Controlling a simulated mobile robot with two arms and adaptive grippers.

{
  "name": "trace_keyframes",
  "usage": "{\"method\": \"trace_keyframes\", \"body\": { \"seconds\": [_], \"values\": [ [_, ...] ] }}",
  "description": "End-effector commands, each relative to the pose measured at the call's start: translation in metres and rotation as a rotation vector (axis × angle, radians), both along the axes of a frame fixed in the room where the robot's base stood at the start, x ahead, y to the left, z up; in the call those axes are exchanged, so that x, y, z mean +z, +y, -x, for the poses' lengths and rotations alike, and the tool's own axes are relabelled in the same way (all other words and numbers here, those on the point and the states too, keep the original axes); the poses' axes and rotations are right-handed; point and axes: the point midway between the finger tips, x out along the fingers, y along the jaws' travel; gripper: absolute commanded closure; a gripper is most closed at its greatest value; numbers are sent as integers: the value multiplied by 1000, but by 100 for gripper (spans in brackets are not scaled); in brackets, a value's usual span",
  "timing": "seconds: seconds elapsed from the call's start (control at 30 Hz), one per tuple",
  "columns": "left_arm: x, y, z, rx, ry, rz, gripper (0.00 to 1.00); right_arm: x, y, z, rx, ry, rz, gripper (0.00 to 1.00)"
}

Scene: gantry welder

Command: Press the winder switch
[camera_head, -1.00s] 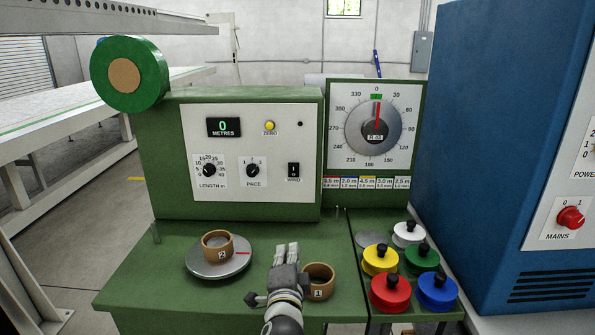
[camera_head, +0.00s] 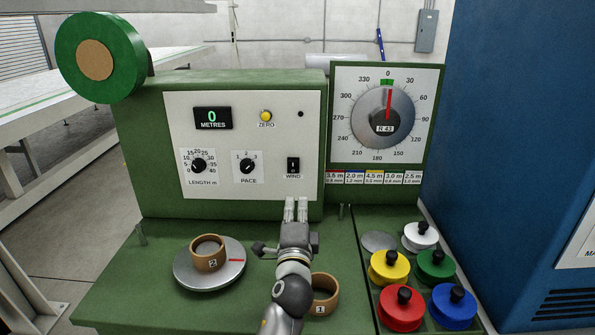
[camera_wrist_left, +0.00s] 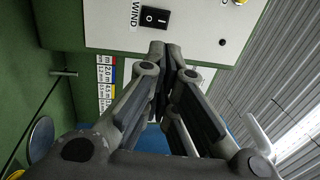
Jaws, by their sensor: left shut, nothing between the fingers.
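The winder switch (camera_head: 293,165) is a black rocker marked WIND on the white panel of the green winder, right of the PACE knob. It also shows in the left wrist view (camera_wrist_left: 155,19), with I and O marks. My left gripper (camera_head: 296,203) points at the panel just below the switch in the head view, its fingers together and empty. In the left wrist view its fingertips (camera_wrist_left: 163,46) lie close below the switch; I cannot tell whether they touch the panel. My right gripper is not in view.
Below stand a turntable (camera_head: 238,270) with a cork-coloured ring marked 2 (camera_head: 209,254) and another ring (camera_head: 325,294) beside my left arm. Several coloured knobbed weights, including a yellow one (camera_head: 388,267), stand at right. A blue cabinet (camera_head: 510,150) bounds the right side.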

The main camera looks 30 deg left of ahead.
Motion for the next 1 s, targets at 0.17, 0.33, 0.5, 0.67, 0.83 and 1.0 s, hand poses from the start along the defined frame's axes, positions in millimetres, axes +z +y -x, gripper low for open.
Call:
{"method": "trace_keyframes", "body": {
  "seconds": [0.17, 0.33, 0.5, 0.67, 0.83, 1.0],
  "values": [
    [7, 13, -19, 2, -1, -2, 100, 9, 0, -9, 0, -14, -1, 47],
    [12, 30, -47, 2, -1, -1, 100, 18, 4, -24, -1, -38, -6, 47],
    [17, 46, -74, 1, -1, 0, 100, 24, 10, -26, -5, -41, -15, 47],
    [20, 58, -94, 1, -1, 1, 100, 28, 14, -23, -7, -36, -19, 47],
    [21, 67, -109, 1, 0, 1, 100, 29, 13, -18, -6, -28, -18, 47],
    [22, 71, -114, 1, -1, 1, 100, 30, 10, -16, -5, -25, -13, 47]
  ]
}}
